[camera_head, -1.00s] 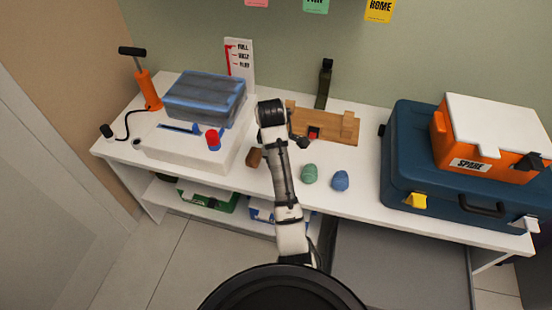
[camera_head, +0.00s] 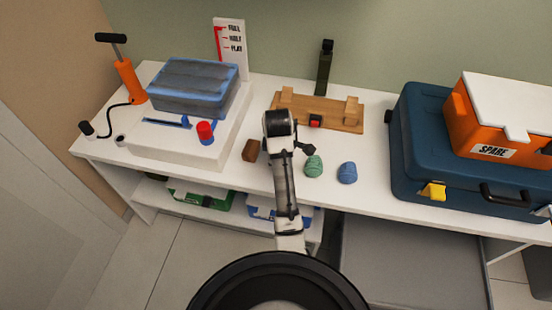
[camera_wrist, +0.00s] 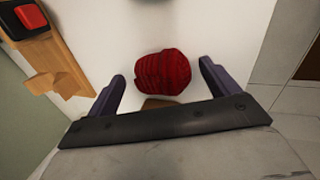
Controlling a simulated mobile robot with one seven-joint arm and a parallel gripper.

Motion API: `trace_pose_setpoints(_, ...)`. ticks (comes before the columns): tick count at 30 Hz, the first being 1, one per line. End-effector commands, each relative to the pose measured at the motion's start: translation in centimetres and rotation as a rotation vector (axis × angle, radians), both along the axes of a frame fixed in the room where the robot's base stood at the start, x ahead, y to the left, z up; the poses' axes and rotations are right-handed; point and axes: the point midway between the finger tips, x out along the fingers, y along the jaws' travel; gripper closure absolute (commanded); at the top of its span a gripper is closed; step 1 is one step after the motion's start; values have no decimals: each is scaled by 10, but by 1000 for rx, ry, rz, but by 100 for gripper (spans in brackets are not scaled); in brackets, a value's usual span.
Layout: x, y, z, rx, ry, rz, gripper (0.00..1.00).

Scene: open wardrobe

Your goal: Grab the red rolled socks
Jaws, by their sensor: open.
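The red rolled socks (camera_wrist: 163,72) lie on the white tabletop in the wrist view, a ribbed dark-red bundle. My gripper (camera_wrist: 164,74) is open, with one purple-grey finger to each side of the socks. The socks lie in the gap between the fingers, and I cannot see either finger touching them. In the head view my arm hides the red socks, and the gripper itself is mostly hidden too.
Green rolled socks (camera_head: 314,166) and blue rolled socks (camera_head: 347,172) lie right of my arm. A brown block (camera_head: 250,150) lies left of it. A wooden board (camera_head: 335,116) with a red part stands behind. A blue case (camera_head: 410,150) fills the right side.

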Motion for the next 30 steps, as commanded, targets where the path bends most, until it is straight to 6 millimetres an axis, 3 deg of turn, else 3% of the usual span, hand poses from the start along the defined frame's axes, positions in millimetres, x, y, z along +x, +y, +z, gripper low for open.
trace_pose_setpoints(8, -1, -1, -1, 0, -1, 0, 14)
trace_pose_setpoints(19, -1, -1, -1, 0, -1, 0, 61)
trace_pose_setpoints(30, 0, 0, 5, 0, -1, 1, 61)
